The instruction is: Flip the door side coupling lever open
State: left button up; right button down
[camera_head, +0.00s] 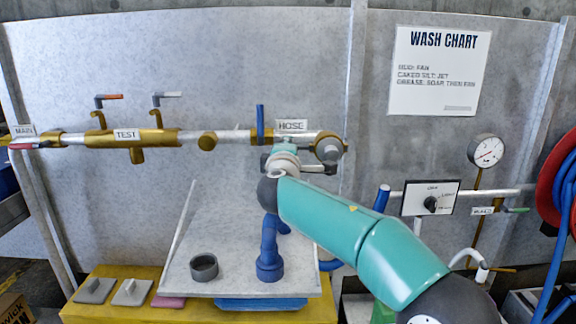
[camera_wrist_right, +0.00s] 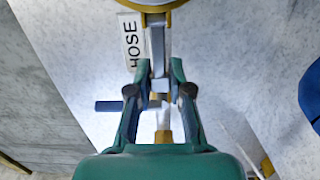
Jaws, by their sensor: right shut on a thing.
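The brass coupling (camera_head: 328,147) sits at the right end of the pipe, beside the HOSE label (camera_head: 291,126). In the right wrist view its edge shows at the top, with a grey lever (camera_wrist_right: 158,45) running from it down between my fingers. My right gripper (camera_wrist_right: 160,80) is shut on this coupling lever, one finger on each side. In the head view my right gripper (camera_head: 283,156) is at the coupling, partly hidden by my own wrist. I cannot tell from these views which side of the coupling the lever is on. My left gripper is not in view.
A blue valve handle (camera_head: 260,122) stands up from the pipe just left of the coupling. A sloped grey board (camera_head: 215,250) with a blue pipe fitting (camera_head: 269,262) and a dark ring (camera_head: 204,267) lies below. A dial box (camera_head: 431,198) and gauge (camera_head: 486,151) are to the right.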

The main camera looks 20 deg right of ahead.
pick_arm(q)
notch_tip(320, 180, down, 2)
jog(key=shift+b, duration=0.4)
pick_arm(e)
jog(key=shift+s+a+f+n+y, duration=0.1)
jog(key=shift+s+f+n+y, duration=0.15)
jog(key=shift+n+y, duration=0.4)
jog(key=shift+f, duration=0.1)
jog(key=c, duration=1.1)
grip_release()
jog(key=shift+o, duration=0.3)
jog(key=shift+r, duration=0.2)
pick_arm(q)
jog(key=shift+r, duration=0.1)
pick_arm(e)
jog(key=shift+s, duration=0.15)
jog(key=v, duration=1.1)
jog(key=shift+s+f, duration=0.25)
jog(key=shift+s, duration=0.1)
